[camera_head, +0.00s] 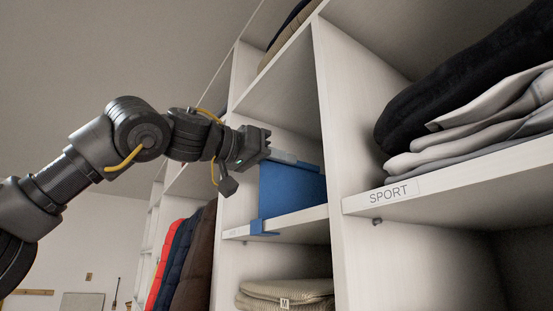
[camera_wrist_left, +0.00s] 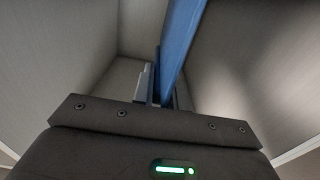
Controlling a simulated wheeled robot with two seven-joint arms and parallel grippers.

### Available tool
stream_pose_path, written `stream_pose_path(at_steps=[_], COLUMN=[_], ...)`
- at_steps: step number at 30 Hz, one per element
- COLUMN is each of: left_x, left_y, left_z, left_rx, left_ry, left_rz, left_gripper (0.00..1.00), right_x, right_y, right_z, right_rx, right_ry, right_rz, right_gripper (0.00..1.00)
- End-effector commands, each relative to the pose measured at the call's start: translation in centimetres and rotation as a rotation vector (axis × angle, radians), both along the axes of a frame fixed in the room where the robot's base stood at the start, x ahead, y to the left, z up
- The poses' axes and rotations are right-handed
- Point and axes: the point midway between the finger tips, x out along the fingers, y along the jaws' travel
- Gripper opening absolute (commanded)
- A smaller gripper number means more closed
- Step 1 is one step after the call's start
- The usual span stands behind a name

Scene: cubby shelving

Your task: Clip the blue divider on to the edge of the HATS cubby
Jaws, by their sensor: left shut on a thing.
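The blue divider (camera_head: 290,187) stands upright inside a middle cubby, and its lower front clip overlaps the front edge of the shelf board (camera_head: 305,216). I cannot tell whether the clip is fully seated. A faint, unreadable label (camera_head: 233,232) is on that edge, left of the clip. My left gripper (camera_head: 292,161) reaches in from the left and is shut on the divider's upper edge. In the left wrist view the divider (camera_wrist_left: 182,45) runs up from between the fingers (camera_wrist_left: 163,93). My right gripper is not in view.
An upright panel (camera_head: 340,150) separates this cubby from the SPORT cubby (camera_head: 390,191), which holds folded dark and grey clothes (camera_head: 470,110). Knitted items (camera_head: 287,291) lie in the cubby below. Red, blue and brown jackets (camera_head: 180,260) hang at the lower left.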

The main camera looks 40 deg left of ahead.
Motion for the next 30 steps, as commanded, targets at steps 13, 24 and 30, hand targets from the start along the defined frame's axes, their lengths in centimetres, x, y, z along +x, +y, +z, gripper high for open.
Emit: stream_pose_path(at_steps=[13, 24, 30], left_x=[0.3, -2.1, -6.0], left_y=[-0.1, 0.5, 1.7], left_z=[0.0, -0.3, -0.3], left_rx=[0.0, 0.001, -0.001], left_ry=[-0.001, -0.004, -0.005], left_rz=[-0.001, 0.0, 0.001], left_gripper=[0.4, 0.4, 0.4], right_x=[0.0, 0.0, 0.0], right_y=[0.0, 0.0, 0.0], right_z=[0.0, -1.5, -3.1], right_rx=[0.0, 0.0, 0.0], right_ry=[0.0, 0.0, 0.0], right_rz=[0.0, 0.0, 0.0], right_gripper=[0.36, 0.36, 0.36])
